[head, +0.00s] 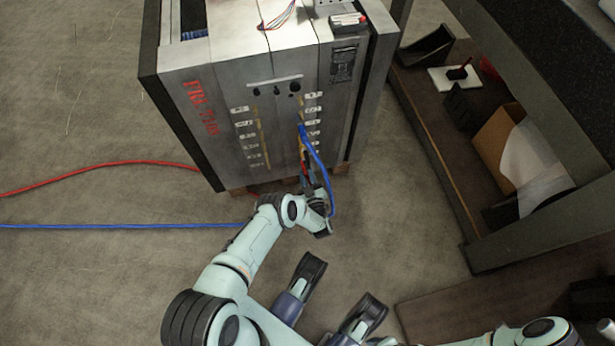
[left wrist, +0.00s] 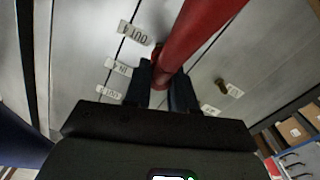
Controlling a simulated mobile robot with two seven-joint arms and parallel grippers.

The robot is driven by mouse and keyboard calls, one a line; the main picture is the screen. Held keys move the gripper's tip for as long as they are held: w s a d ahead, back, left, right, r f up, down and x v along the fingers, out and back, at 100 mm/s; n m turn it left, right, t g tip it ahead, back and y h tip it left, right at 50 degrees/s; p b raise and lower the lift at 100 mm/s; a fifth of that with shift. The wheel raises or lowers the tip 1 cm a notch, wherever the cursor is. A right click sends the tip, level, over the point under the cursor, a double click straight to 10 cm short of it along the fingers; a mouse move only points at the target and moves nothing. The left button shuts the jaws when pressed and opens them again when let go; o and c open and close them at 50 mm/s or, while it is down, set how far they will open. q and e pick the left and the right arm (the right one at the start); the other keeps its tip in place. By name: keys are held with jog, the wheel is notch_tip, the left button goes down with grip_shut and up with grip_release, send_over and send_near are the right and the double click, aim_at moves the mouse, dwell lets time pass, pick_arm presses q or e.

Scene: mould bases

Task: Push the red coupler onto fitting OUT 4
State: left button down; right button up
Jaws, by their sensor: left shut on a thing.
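My left gripper (head: 304,160) is at the front face of the mould base (head: 220,140), by the right-hand column of labelled fittings. In the left wrist view my gripper (left wrist: 164,90) is shut on the red coupler (left wrist: 163,72), with a thick red hose (left wrist: 205,25) rising to the upper right. The coupler's tip is close to the plate; I cannot tell whether it touches a fitting. White labels (left wrist: 132,32) stand beside it, too blurred to read surely.
A blue hose (head: 322,168) hangs from the right column close beside my left gripper. Red (head: 100,172) and blue (head: 120,226) hoses lie on the floor at left. A shelved bench (head: 440,150) stands at right. Floor in front of the mould base is mostly open.

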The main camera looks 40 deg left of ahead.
pick_arm(q)
jog(key=shift+x, duration=1.05)
dwell(0.6)
jog(key=shift+c, duration=2.3)
grip_release()
jog(key=shift+d, duration=0.1)
jog(key=shift+p+v, duration=0.8)
jog(key=shift+v, duration=0.4)
jog(key=shift+p+v, duration=0.85)
jog(key=shift+v, duration=1.45)
jog(key=shift+r, duration=0.1)
